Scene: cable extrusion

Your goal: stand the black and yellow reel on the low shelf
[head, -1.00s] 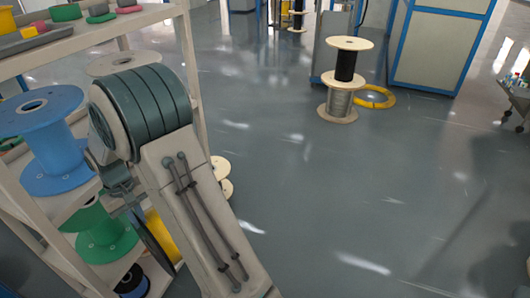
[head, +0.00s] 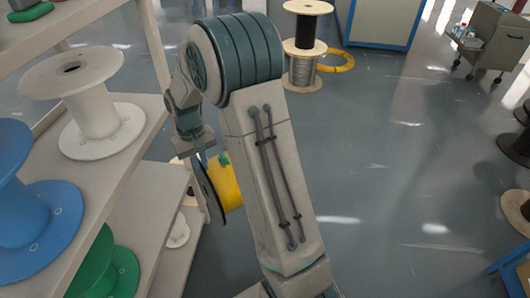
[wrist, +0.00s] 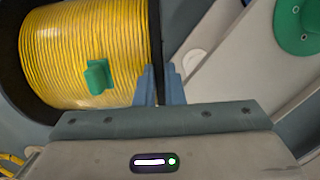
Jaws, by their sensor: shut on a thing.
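The black and yellow reel (head: 224,184) hangs from my gripper (head: 198,154) in the head view, beside the rack and partly behind my arm. It has black flanges and yellow cable with a green patch. In the wrist view the yellow winding (wrist: 75,45) fills the upper left, and my gripper (wrist: 160,80) is shut on the rim of one black flange. The low shelf (head: 147,212) is a pale board with bare room at its right end. A pale board of the rack also shows in the wrist view (wrist: 225,70), right of the reel.
A green reel (head: 108,268) and a blue reel (head: 38,215) stand on the rack at left. A white reel (head: 98,110) stands on a higher board. A small white reel (head: 177,235) sits low by the rack. Open floor (head: 400,170) lies right of my arm.

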